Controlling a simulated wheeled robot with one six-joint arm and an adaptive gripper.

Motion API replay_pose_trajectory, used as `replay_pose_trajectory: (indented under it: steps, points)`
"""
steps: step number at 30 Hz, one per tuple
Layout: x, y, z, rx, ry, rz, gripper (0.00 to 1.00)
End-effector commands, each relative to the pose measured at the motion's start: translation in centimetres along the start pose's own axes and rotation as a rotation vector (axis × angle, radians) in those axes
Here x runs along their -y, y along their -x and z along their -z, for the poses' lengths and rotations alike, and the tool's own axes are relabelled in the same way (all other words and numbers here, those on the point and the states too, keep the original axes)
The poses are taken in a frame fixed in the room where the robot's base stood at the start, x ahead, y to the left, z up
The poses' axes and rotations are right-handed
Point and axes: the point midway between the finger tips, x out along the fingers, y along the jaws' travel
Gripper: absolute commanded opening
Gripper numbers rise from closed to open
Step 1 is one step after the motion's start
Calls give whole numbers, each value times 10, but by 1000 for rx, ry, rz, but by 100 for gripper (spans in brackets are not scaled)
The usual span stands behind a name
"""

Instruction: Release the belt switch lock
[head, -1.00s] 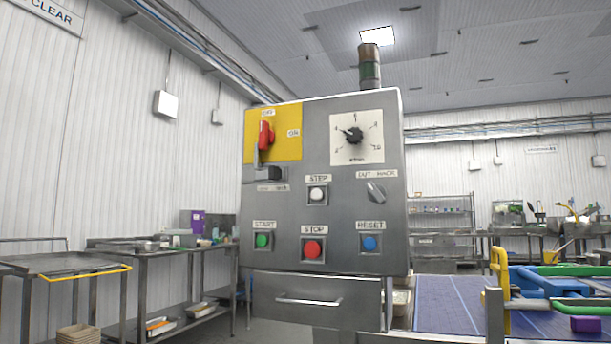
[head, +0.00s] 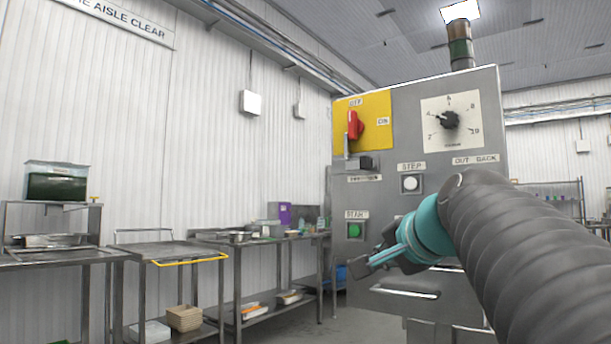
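The belt switch is a red handle (head: 354,125) on a yellow plate (head: 375,108) at the upper left of the grey control box (head: 489,90). It stands upright under the OFF label, with ON to its right. Just below it are a thin grey upright bar (head: 347,148) and a dark sliding block (head: 366,162), which look like the lock; the label under them is too small to read. My gripper (head: 368,262), dark with a teal wrist, is in front of the box's lower left, below and apart from the lock. Its finger opening is unclear.
A dial (head: 450,119), the white STEP button (head: 410,183) and the green START button (head: 354,230) share the panel. My arm hides the lower right controls. A drawer handle (head: 405,291) is below. Steel tables (head: 180,250) stand at the left, with open floor before the box.

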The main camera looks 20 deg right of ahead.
Motion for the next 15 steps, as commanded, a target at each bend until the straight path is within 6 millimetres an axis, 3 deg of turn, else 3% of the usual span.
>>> replay_pose_trajectory:
  steps: [1, 3, 6, 10, 15]
  points:
    - [23, 8, 28, -43, -69, 50, 0]
    - [52, 24, 59, -90, -164, 124, 0]
    - [84, 44, 94, -133, -266, 217, 0]
    - [111, 66, 120, -163, -347, 302, 0]
    - [124, 77, 132, -172, -385, 346, 0]
